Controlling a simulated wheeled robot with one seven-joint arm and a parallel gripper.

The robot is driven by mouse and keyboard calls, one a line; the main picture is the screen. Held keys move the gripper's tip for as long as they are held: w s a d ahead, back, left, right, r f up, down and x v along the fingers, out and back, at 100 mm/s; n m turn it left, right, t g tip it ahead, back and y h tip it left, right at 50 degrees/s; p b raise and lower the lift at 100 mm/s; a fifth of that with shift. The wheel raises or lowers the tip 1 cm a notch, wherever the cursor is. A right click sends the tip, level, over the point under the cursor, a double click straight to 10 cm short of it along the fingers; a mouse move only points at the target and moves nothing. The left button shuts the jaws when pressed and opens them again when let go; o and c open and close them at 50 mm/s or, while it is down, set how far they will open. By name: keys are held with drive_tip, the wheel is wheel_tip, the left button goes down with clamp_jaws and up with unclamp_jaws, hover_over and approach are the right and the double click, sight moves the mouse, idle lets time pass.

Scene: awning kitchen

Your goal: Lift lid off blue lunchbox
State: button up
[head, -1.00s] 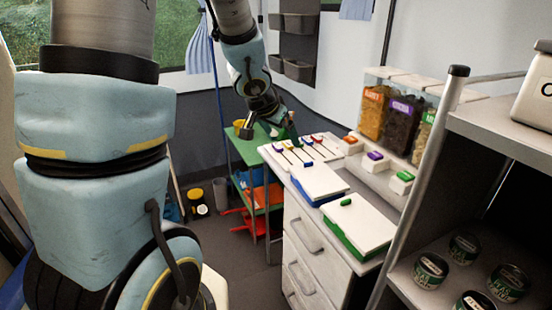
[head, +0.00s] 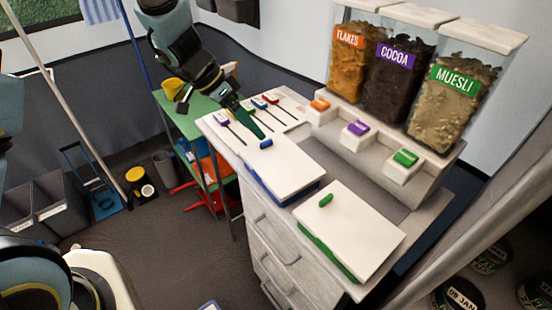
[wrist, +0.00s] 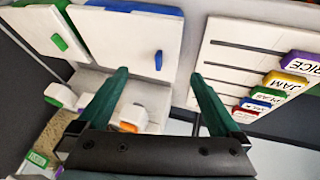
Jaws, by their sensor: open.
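The blue lunchbox (head: 288,200) sits on the white counter, with its flat white lid (head: 285,172) on top. A small blue handle (head: 266,144) is on the lid near its far left end. In the wrist view the lid (wrist: 115,40) is at the upper left, its blue handle (wrist: 158,60) between the lines of my fingers. My gripper (wrist: 160,75) is open and empty, its green fingers apart. In the head view my gripper (head: 250,122) is beyond the lunchbox, over the labelled tool board; the far finger is partly hidden.
A green lunchbox (head: 326,252) with a white lid stands nearer on the counter. The white board (head: 228,139) with several coloured labelled tools lies behind. Dispensers of flakes, cocoa (head: 398,82) and muesli stand on the right. A green shelf table (head: 190,118) is at the back left.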

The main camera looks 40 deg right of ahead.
sight(281, 161)
drive_tip(key=shift+w+x, duration=0.15)
drive_tip(key=shift+x, duration=1.35)
drive_tip(key=shift+w+x, duration=0.15)
drive_tip(key=shift+x, duration=1.4)
drive_tip(key=shift+d, duration=0.15)
drive_tip(key=shift+c, duration=0.2)
drive_tip(key=shift+f, duration=0.1)
drive_tip(key=c, duration=1.4)
